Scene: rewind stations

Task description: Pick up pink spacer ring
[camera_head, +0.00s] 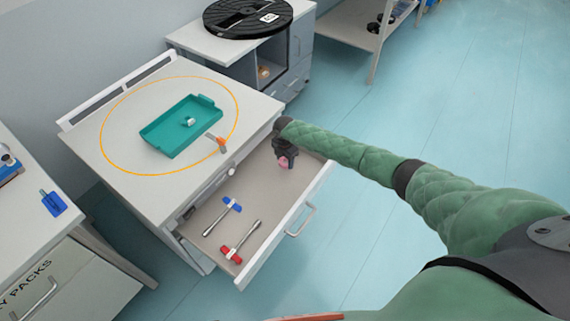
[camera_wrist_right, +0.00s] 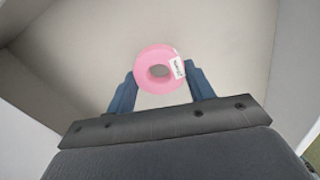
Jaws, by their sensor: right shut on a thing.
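The pink spacer ring (camera_wrist_right: 148,82) is a thick pink ring with a small white label, held between the two blue fingers of my right gripper (camera_wrist_right: 160,88) in the right wrist view. In the head view the ring (camera_head: 284,162) shows as a small pink spot under my right gripper (camera_head: 285,158), over the back right part of the open drawer (camera_head: 230,212). The gripper is shut on the ring. I cannot tell whether the ring touches the drawer floor. My left gripper is not in view.
In the drawer lie a blue-handled tool (camera_head: 231,204) and a red-handled tool (camera_head: 240,243). On the table above are a teal tray (camera_head: 160,138) with a small part in it, a yellow ring outline (camera_head: 103,125) and an orange-tipped item (camera_head: 220,143). A black reel (camera_head: 235,25) sits behind.

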